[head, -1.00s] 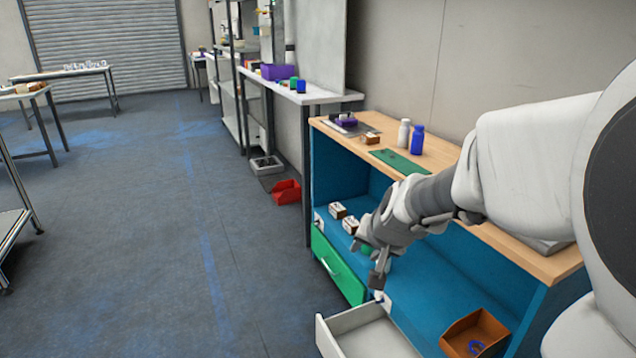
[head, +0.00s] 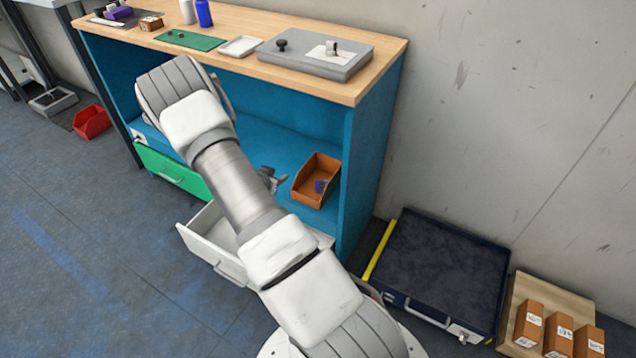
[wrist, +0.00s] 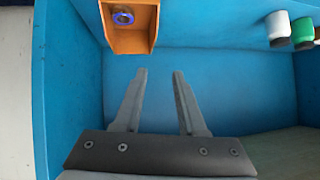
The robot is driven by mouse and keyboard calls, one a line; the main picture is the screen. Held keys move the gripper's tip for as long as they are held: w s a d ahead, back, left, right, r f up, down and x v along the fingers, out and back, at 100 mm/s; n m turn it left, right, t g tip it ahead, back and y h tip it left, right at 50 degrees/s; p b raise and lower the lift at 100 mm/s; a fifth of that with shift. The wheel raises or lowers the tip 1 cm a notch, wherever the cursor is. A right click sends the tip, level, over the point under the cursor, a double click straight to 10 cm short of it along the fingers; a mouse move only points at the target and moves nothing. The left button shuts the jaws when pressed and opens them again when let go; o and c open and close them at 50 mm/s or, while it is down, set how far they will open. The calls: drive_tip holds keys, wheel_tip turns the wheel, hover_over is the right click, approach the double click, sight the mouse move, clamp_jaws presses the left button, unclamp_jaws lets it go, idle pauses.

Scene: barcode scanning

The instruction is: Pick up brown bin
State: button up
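The brown bin (head: 318,180) stands on the blue shelf at its right end, upright, with a small blue ring-shaped object (head: 321,186) inside. In the wrist view the brown bin (wrist: 130,41) is at the top, just beyond my fingertips and a little left of centre. My gripper (wrist: 149,72) is open, with its two grey fingers apart and nothing between them. In the head view my gripper (head: 277,180) is just left of the bin, partly hidden by my arm. The fingers appear apart from the bin.
A white drawer (head: 205,238) is pulled out below the shelf, and a green drawer (head: 172,176) is shut. The wooden worktop (head: 375,38) is above. Bottles (wrist: 278,26) stand at the wrist view's upper right. A dark case (head: 440,262) lies on the floor at right.

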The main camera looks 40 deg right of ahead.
drive_tip(key=s+d+f+g+h, duration=0.2)
drive_tip(key=s+d+f+h, duration=0.1)
drive_tip(key=s+d+f, duration=0.4)
drive_tip(key=b, duration=0.4)
approach(333, 177)
drive_tip(key=shift+m, duration=0.4)
drive_tip(key=d+f, duration=0.1)
drive_tip(key=w+d+f, duration=0.1)
drive_tip(key=d+f, duration=0.1)
drive_tip(key=shift+w+d, duration=0.35)
drive_tip(key=shift+d, duration=0.05)
drive_tip(key=b+x, duration=0.1)
drive_tip(key=x, duration=0.1)
drive_tip(key=b+x, duration=0.2)
drive_tip(key=x, duration=0.1)
drive_tip(key=shift+s+d, duration=0.2)
drive_tip(key=shift+d, duration=0.05)
drive_tip(key=shift+w+d, duration=0.15)
drive_tip(key=shift+d, duration=0.15)
clamp_jaws()
drive_tip(key=shift+r, duration=0.1)
